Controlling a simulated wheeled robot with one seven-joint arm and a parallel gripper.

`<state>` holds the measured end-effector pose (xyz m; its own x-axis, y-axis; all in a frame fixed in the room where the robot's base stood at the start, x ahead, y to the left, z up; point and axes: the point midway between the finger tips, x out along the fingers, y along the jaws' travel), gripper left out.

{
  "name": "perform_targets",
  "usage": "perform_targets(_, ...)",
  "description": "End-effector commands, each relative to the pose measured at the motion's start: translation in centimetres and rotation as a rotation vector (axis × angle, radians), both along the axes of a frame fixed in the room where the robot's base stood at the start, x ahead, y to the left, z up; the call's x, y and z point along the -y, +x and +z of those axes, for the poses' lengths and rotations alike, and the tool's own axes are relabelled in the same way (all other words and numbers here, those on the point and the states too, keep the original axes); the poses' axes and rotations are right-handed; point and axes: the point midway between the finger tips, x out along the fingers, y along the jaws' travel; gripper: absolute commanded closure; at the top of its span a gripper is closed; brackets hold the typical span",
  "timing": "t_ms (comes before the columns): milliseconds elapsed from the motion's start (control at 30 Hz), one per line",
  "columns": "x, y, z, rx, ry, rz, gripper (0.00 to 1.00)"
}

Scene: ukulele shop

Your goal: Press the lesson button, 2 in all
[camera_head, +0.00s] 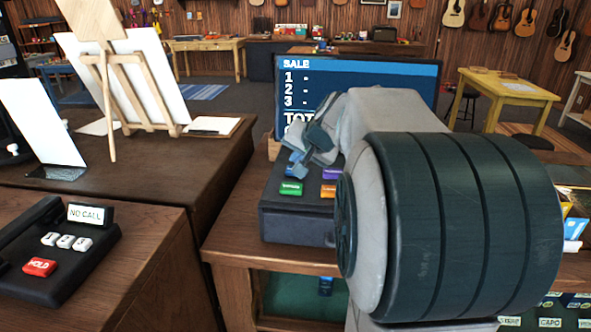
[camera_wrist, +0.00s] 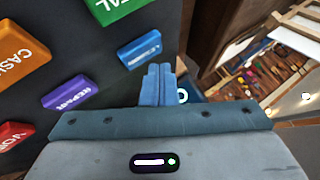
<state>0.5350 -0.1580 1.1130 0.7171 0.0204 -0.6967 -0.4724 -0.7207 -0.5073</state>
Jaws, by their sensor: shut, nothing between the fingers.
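The blue lesson button (camera_wrist: 140,47) is on a dark register (camera_head: 283,222). In the head view it shows partly (camera_head: 292,171), behind the green button and just under my gripper. My gripper (camera_head: 297,158) is shut and empty, its fingers pointing down at the register. In the wrist view the closed fingertips (camera_wrist: 157,70) are close beside the lesson button's lower right end. I cannot tell whether they touch the register's face. The screen (camera_head: 358,82) behind reads SALE, with dashes after 1, 2 and 3; my arm covers its lower part.
Close to the lesson button are the green total (camera_head: 291,188), orange cash (camera_head: 328,191) and purple repair (camera_head: 332,173) buttons. A red void button (camera_wrist: 17,135) shows in the wrist view. A phone (camera_head: 62,250) with NO CALL stands on the left counter.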

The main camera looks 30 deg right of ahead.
Motion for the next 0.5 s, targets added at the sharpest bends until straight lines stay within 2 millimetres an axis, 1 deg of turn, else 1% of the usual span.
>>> perform_targets(233,-0.03,-0.04,-0.87,0.0,-0.001,0.001,1.0)
perform_targets(500,-0.02,-0.05,-0.77,0.0,-0.001,0.001,1.0)
